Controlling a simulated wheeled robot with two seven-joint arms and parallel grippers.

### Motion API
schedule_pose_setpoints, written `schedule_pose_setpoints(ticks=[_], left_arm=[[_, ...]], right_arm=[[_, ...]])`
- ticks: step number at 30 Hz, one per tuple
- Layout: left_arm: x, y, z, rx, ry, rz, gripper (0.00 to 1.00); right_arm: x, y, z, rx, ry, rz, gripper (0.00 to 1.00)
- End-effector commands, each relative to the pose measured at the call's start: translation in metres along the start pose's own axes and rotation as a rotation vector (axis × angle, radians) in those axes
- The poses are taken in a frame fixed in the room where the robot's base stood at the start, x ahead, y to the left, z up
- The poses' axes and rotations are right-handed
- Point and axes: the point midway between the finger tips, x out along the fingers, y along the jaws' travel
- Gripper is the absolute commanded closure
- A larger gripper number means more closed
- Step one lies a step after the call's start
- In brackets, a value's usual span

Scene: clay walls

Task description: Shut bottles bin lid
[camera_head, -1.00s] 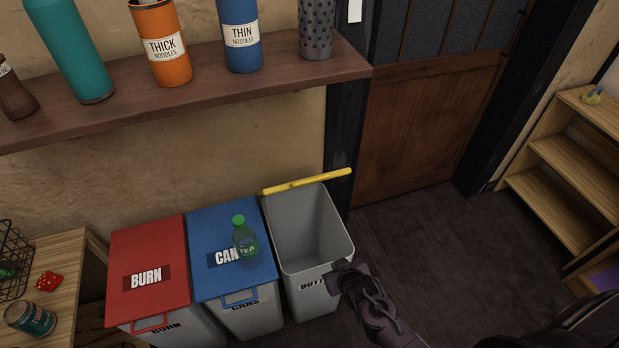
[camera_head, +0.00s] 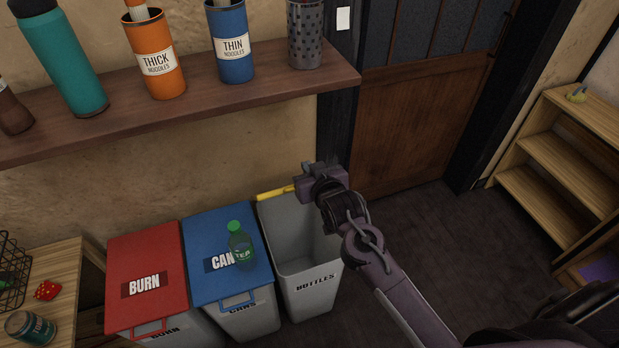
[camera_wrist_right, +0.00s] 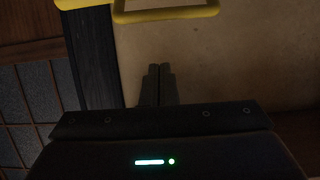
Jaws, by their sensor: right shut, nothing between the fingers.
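The bottles bin (camera_head: 310,285) is a grey bin labelled BOTTLES, standing open at the right end of the row. Its yellow lid (camera_head: 275,193) stands raised at the back edge, seen nearly edge-on and partly hidden by my right arm. My right gripper (camera_head: 308,172) is shut and empty, up by the raised lid and above the back of the bin. In the right wrist view the gripper's closed fingers (camera_wrist_right: 160,84) point toward the wall, and the lid's yellow handle (camera_wrist_right: 165,12) shows at the top, apart from the fingers. My left gripper is not in view.
A red BURN bin (camera_head: 148,260) and a blue CANS bin (camera_head: 205,285) have shut lids. A green bottle (camera_head: 240,243) stands on the blue lid. A wooden shelf (camera_head: 200,101) with canisters overhangs the bins. Floor (camera_head: 440,250) to the right is clear.

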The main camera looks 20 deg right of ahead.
Motion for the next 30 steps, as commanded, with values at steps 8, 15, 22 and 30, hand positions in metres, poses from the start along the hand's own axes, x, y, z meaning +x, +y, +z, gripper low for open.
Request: schedule_pose_setpoints(ticks=[8,15,22,30], left_arm=[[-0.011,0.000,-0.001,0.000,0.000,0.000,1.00],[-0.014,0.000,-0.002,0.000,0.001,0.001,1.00],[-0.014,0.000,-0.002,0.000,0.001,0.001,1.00],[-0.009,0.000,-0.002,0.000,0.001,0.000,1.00]], right_arm=[[0.017,0.000,0.019,0.000,-0.004,0.000,1.00],[0.011,0.000,0.037,0.000,-0.001,0.000,1.00],[0.011,0.000,0.038,0.000,0.000,0.000,1.00],[0.012,0.000,0.043,0.000,0.009,0.000,1.00]])
